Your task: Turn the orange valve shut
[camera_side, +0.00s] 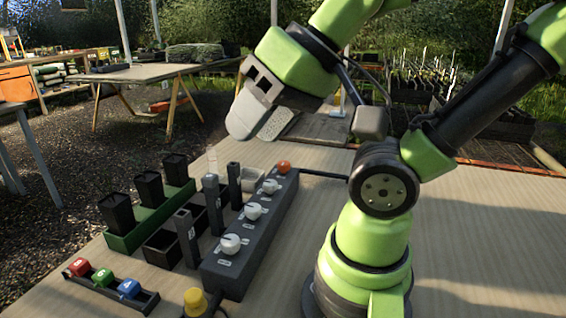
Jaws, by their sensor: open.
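The orange valve (284,167) is a small round orange cap at the far end of a long dark grey block (225,272). Several white knobs, one of them the nearest white knob (230,243), sit in a row along the block's top. My gripper (257,128) hangs in the air above the table, up and to the left of the orange valve. It is open, points downward and is apart from the valve. Nothing shows between its fingers. The valve's turn position is too small to tell.
A green rack (128,243) with black square pots stands left of the block, with dark grey upright posts between. A tray of coloured cubes (104,281) and a yellow knob (195,300) are at the front. The table (480,225) is clear at right.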

